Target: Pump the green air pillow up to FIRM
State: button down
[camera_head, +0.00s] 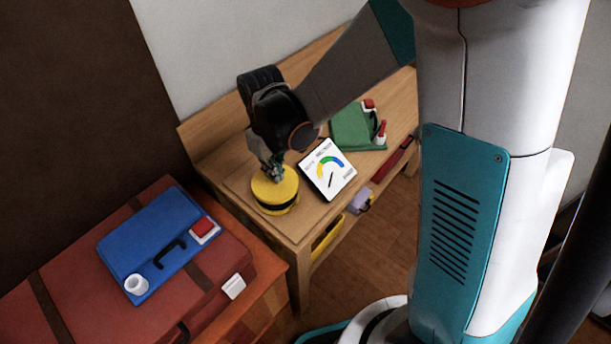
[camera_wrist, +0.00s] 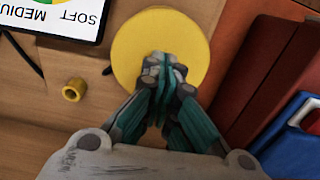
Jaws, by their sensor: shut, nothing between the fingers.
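The yellow round pump (camera_head: 268,192) with a dark band stands on the wooden bench's near end. Its round top (camera_wrist: 133,40) fills the middle of the wrist view. My gripper (camera_head: 275,175) points down at this top with its fingers shut and empty; the fingertips (camera_wrist: 165,65) lie over the disc. I cannot tell whether they press it. The green air pillow (camera_head: 349,124) lies farther back on the bench, with red fittings at its right side. A white gauge (camera_head: 320,185) with a coloured arc and dark needle stands between them; its reading is unclear.
A small brass ring (camera_wrist: 73,91) and a dark hose lie beside the pump. A blue flat object (camera_head: 143,245) with a handle lies on a red suitcase (camera_head: 225,265), left of the bench (camera_head: 240,222). A shelf below the bench holds several items.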

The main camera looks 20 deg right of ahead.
dwell(0.4)
jog(key=shift+f+b, duration=1.8)
jog(key=shift+f, duration=0.4)
jog(key=shift+f+b, duration=0.5)
jog(key=shift+b, duration=0.05)
jog(key=shift+r+p, duration=1.95)
jog(key=shift+r, duration=0.8)
jog(key=shift+f, duration=0.1)
